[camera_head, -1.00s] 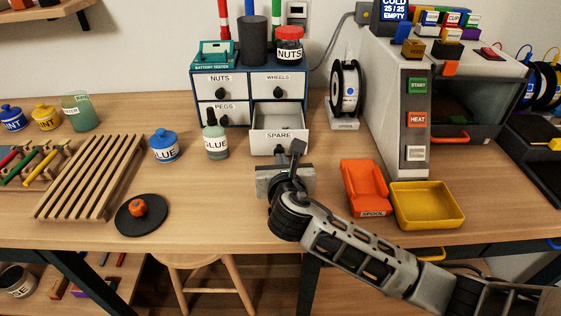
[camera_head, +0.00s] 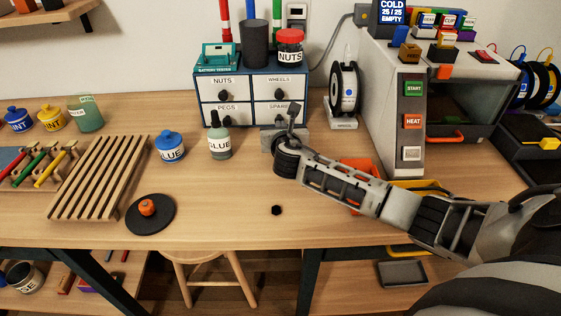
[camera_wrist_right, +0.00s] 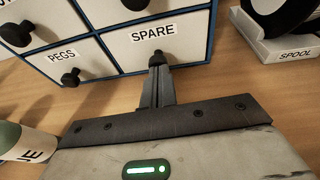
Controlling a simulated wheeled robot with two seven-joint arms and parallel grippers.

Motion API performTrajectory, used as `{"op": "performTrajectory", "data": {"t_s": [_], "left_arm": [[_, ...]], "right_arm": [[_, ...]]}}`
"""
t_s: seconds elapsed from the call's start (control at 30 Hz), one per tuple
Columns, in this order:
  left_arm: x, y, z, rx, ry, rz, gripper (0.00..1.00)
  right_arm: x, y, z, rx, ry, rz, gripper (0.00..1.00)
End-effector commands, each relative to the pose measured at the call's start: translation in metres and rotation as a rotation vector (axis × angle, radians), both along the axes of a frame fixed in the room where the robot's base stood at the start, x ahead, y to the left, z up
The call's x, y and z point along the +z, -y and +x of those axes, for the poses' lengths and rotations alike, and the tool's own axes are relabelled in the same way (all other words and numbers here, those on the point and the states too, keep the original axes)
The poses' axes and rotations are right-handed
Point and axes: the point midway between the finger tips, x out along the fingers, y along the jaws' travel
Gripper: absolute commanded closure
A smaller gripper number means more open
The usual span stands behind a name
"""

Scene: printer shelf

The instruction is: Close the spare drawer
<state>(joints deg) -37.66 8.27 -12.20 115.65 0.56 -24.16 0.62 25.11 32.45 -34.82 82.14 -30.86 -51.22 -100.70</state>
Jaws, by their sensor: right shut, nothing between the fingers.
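The spare drawer (camera_head: 262,109) is the lower right drawer of the small cabinet. Its white front looks level with the pegs drawer (camera_head: 229,114) beside it. In the right wrist view the spare drawer front (camera_wrist_right: 187,46) also looks flush with the blue frame. My right gripper (camera_wrist_right: 158,77) is shut and empty, its fingertips at the dark knob below the SPARE label; they appear to touch it. In the head view my right gripper (camera_head: 285,130) is in front of the cabinet and hides the lower part of this drawer. My left gripper is not in view.
A glue bottle (camera_head: 219,143) stands left of my right gripper. A spool stand (camera_head: 343,121) and the printer (camera_head: 388,120) are to the right. My right arm partly covers the orange and yellow trays. A small black round thing (camera_head: 276,210) lies on the open tabletop.

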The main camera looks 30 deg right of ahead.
Motion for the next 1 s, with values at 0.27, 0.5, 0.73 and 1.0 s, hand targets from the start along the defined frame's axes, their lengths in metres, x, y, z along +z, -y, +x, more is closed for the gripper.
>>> {"op": "performTrajectory", "data": {"t_s": [0.27, 0.5, 0.73, 1.0], "left_arm": [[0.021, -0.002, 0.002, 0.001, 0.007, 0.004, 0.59], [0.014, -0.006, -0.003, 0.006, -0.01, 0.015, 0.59], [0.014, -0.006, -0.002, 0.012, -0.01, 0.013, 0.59], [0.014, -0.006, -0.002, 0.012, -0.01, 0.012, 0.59]], "right_arm": [[0.008, -0.013, -0.013, 0.003, 0.003, -0.004, 1.0], [0.013, -0.042, -0.058, 0.013, 0.005, -0.002, 1.0], [0.023, -0.06, -0.095, 0.013, 0.003, -0.002, 1.0], [0.028, -0.067, -0.11, 0.011, 0.004, -0.002, 1.0]]}}
